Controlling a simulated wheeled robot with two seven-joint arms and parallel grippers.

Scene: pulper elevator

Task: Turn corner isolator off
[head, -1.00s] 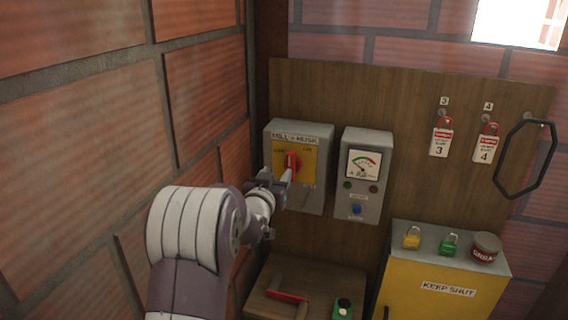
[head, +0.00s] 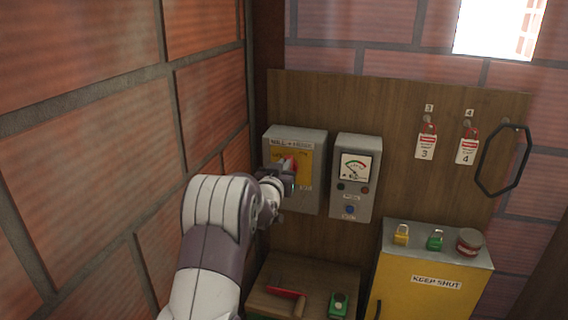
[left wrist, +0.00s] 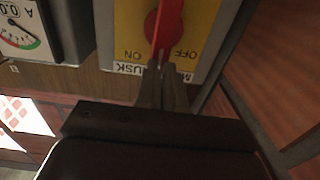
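The corner isolator is a grey box (head: 314,190) with a yellow plate and a red rotary handle (head: 291,163), on the wooden board near the brick corner. In the left wrist view the plate (left wrist: 203,15) is upside down, with ON and OFF labels. The red handle (left wrist: 161,25) there stands near upright between the two labels. My left gripper (head: 284,174) is at the handle and partly covers the plate. Its fingers (left wrist: 160,68) are close together, with the handle's end between their tips. My right gripper is not in view.
A grey meter box (head: 355,185) is right of the isolator. A yellow cabinet (head: 400,280) bears padlocks and a can. A small wooden table (head: 262,298) stands below, with a red-handled tool and a green item. A brick wall (head: 90,180) is close on the left.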

